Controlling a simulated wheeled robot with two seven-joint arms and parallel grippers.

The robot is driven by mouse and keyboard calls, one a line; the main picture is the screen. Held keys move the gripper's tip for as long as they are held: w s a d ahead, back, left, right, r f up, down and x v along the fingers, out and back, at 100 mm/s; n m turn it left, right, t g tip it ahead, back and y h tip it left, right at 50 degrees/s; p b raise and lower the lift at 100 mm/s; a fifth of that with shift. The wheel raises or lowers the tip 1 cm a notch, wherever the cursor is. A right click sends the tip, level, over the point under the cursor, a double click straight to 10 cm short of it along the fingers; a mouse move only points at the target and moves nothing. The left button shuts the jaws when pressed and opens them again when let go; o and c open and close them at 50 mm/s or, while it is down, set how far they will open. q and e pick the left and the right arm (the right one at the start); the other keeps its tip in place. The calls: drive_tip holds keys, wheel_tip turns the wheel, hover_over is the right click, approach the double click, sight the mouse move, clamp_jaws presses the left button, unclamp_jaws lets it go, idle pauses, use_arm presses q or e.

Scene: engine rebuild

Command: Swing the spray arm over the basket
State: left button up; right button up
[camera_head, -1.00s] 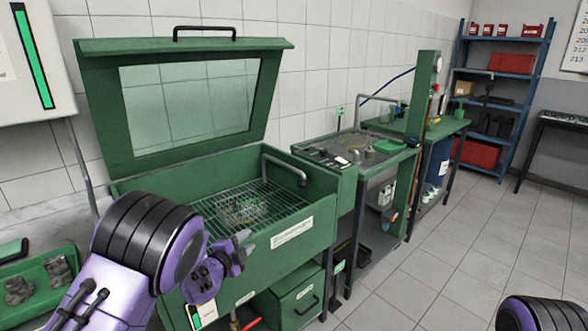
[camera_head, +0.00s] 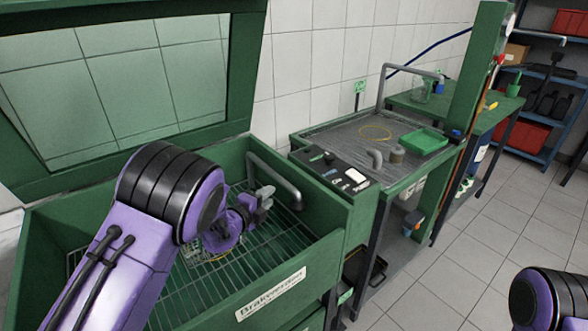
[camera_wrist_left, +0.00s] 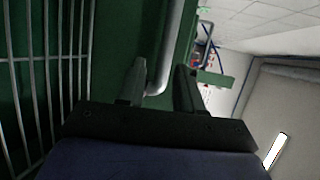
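The spray arm (camera_head: 274,180) is a grey bent pipe at the right inner wall of the green parts washer (camera_head: 325,250). Its outer end bends down over the grate. My left gripper (camera_head: 266,197) is at the pipe, above the grate. In the left wrist view, the two dark fingers (camera_wrist_left: 160,84) are apart, with the pipe (camera_wrist_left: 172,45) showing between them; contact cannot be told. The wire basket (camera_head: 190,252) on the grate is mostly hidden behind my left arm. My right gripper is out of view; only part of that arm shows at bottom right.
The washer's windowed lid (camera_head: 120,85) stands open behind my left arm. The grate (camera_head: 185,295) is bare at the front. A sink bench (camera_head: 335,140) with a green tray (camera_head: 421,141) adjoins on the right. Open tiled floor (camera_head: 460,270) lies right.

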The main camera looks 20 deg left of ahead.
sight(282, 184)
use_arm(q)
drive_tip(key=x, duration=0.3)
drive_tip(key=p+x, duration=0.1)
drive_tip(key=x, duration=0.2)
drive_tip(key=p+x, duration=0.1)
drive_tip(key=x, duration=0.2)
drive_tip(key=shift+w+d+r, duration=0.35)
drive_tip(key=shift+w+d, duration=0.05)
drive_tip(key=shift+s+d+r, duration=0.1)
drive_tip(key=shift+d+r, duration=0.05)
drive_tip(key=shift+r, duration=0.1)
drive_tip(key=shift+a, duration=0.2)
clamp_jaws()
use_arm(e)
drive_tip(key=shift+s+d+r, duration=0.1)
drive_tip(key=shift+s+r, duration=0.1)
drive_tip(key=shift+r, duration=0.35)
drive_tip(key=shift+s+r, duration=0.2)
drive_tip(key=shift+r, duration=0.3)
